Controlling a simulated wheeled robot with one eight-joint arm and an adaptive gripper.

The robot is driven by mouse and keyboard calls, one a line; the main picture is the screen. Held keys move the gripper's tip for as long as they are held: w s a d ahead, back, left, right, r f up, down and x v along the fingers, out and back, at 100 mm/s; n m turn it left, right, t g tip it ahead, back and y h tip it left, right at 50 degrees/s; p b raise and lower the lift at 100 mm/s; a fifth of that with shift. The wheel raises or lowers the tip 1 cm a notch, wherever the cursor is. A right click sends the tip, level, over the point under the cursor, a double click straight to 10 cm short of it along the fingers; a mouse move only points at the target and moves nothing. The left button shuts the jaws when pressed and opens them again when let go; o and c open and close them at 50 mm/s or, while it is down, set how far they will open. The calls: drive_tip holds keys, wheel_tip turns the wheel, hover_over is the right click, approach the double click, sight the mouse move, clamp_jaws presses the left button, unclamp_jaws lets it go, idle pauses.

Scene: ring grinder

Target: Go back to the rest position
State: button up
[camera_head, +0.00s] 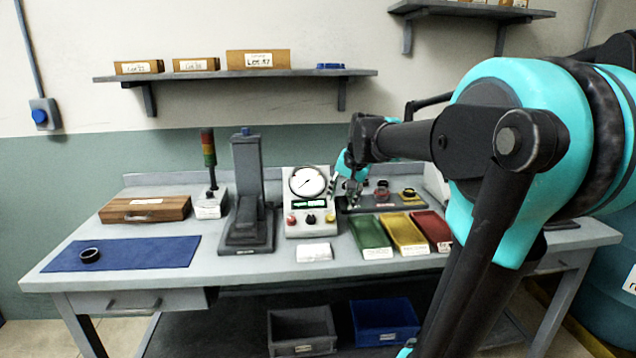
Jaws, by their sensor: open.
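My arm reaches in from the right side of the head view, and my gripper (349,188) is over the table, just right of the gauge box. The gripper is small and dark with turquoise parts, and its fingers point down at the left end of a dark rack (420,202). The fingers look apart, and I see nothing between them. The rack holds a few small ring-like pieces. My forearm and elbow hide the right part of the table.
The grey workbench (170,222) carries a blue mat (140,256) with a dark ring (90,255), a wooden box (146,208), a signal light (209,165), a press-like stand (246,200) and a gauge box (310,205). Green (369,235), yellow (405,232) and red (434,228) trays sit in front of the rack.

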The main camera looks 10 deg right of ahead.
drive_tip(key=s+d+f+n+h, duration=0.1)
drive_tip(key=s+f+n, duration=0.4)
drive_tip(key=s+f, duration=1.8)
drive_tip(key=shift+s+d+n+g+h, duration=0.3)
drive_tip(key=shift+s+d+g, duration=0.1)
drive_tip(key=shift+d, duration=0.05)
drive_tip(key=shift+c, duration=0.3)
